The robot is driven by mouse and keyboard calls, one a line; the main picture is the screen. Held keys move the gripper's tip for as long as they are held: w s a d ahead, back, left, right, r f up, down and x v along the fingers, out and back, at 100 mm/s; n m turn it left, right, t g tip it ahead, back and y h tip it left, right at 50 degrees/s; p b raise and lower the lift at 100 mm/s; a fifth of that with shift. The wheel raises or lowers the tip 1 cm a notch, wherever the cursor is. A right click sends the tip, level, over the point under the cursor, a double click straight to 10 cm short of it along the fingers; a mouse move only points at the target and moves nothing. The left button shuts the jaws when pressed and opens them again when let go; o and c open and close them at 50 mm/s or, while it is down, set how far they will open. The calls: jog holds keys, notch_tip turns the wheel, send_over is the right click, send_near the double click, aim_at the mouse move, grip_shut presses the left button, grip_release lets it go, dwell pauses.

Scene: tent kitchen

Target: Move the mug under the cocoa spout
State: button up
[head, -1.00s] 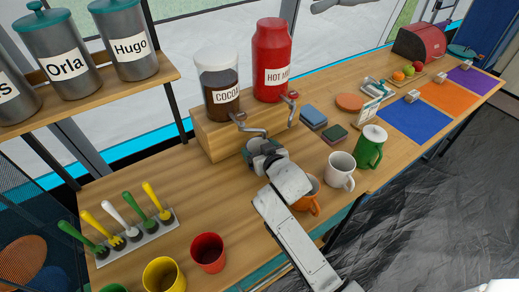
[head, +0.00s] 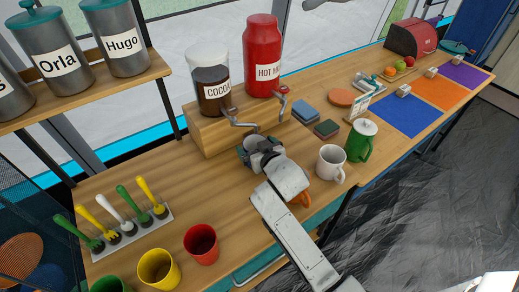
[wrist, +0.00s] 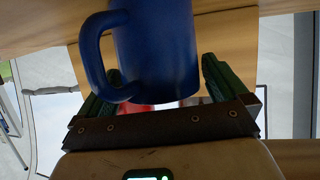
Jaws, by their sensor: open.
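The blue mug (wrist: 158,50) fills the middle of the wrist view, its handle at the left. In the head view only part of the mug (head: 243,155) shows, just beyond my gripper (head: 258,148), on the counter in front of the dispenser stand. My gripper's green fingers (wrist: 160,72) are open, one on either side of the mug, with gaps visible. The cocoa dispenser (head: 212,92) stands on a wooden block, with its spout and lever (head: 236,118) at the front. The mug is close in front of that spout; exact alignment cannot be told.
A red dispenser (head: 263,60) stands right of the cocoa. A white mug (head: 331,164), a green lidded pot (head: 361,141) and a mostly hidden orange mug (head: 305,197) are to the right.

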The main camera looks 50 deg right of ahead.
jog(key=v, duration=1)
jog(key=shift+s+b, duration=0.3)
jog(key=shift+b, duration=0.05)
jog(key=shift+a, duration=0.15)
